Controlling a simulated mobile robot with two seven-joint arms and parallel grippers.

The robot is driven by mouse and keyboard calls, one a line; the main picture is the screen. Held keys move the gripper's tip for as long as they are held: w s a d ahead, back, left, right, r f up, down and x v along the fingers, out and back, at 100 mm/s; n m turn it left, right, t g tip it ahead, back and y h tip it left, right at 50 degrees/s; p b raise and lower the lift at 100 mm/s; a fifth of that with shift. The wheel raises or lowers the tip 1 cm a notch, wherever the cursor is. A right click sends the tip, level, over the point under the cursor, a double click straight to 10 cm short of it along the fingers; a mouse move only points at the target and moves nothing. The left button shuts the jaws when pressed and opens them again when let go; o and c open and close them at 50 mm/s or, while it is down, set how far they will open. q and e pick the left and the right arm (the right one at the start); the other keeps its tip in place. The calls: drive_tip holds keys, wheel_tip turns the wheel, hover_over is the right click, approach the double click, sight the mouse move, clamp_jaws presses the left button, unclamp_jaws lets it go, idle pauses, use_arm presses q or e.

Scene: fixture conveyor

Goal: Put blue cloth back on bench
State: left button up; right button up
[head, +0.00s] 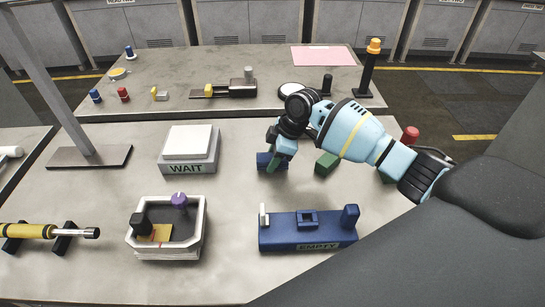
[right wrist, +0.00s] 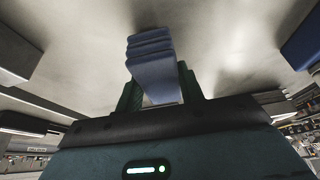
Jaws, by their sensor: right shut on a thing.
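The blue cloth (head: 264,160) is a small dark blue folded piece over the middle of the near bench (head: 230,225), right of the WAIT block. My right gripper (head: 273,162) points down and is shut on it. In the right wrist view the cloth (right wrist: 151,62) shows as stacked folds between the two dark green fingers (right wrist: 158,92). I cannot tell whether the cloth touches the bench. My left gripper is not in view.
A blue fixture marked EMPTY (head: 307,231) stands in front, and a WAIT block (head: 188,150) to the left. A white-rimmed tray (head: 201,225) holds small parts. A green block (head: 327,163) lies right of the cloth. Bare bench lies between cloth and fixture.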

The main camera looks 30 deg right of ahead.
drive_tip(key=shift+f, duration=0.65)
idle(0.3)
drive_tip(key=o, duration=1)
drive_tip(key=shift+c, duration=0.2)
drive_tip(key=shift+f, duration=0.1)
drive_tip(key=shift+s, duration=0.1)
drive_tip(key=v, duration=0.8)
